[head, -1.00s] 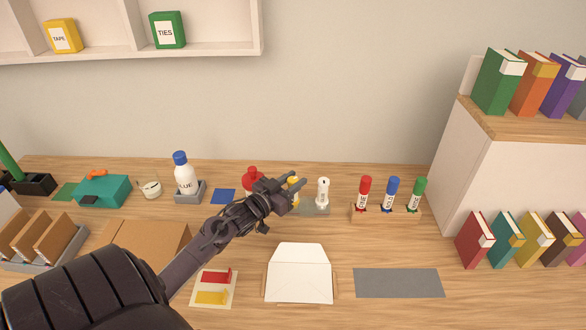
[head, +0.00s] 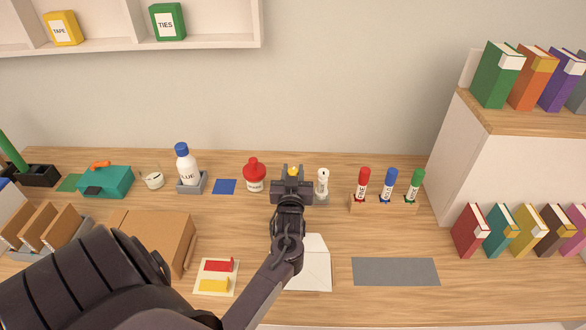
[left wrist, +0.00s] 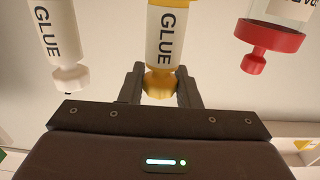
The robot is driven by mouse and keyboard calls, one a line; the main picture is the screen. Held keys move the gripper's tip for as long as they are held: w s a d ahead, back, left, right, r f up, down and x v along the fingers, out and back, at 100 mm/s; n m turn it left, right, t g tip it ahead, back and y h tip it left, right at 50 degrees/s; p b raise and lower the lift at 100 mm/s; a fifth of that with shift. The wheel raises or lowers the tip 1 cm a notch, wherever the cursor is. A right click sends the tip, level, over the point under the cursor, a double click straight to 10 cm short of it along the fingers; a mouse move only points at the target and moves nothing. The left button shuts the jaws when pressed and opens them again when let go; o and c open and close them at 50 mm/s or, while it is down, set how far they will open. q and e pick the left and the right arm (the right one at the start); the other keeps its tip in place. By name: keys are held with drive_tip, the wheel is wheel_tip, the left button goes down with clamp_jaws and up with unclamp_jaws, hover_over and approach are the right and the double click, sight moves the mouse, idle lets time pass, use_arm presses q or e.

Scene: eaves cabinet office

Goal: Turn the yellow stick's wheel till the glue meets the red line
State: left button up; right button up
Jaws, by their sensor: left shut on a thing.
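The yellow glue stick shows only as a small yellow top (head: 293,170) between the fingers of my left gripper (head: 291,174) in the head view. In the left wrist view the stick (left wrist: 165,35) has a white GLUE label, and its yellow wheel (left wrist: 159,82) sits between the two dark fingers (left wrist: 161,86), which are shut on it. The stick's lower part is hidden behind the gripper in the head view. I cannot make out the glue or a red line on it. My right gripper is not in view.
A white glue stick (head: 322,182) stands close on the right, also in the left wrist view (left wrist: 62,45). A red-capped bottle (head: 254,176) stands close on the left. Red, blue and green sticks stand in a wooden rack (head: 385,206). A grey mat (head: 395,271) lies bare in front.

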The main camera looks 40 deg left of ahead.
sight(293, 170)
use_arm(q)
drive_tip(key=shift+y, duration=0.3)
drive_tip(key=o, duration=1)
drive_tip(key=shift+c, duration=0.2)
wheel_tip(293, 170, up, 20)
drive_tip(key=b, duration=0.2)
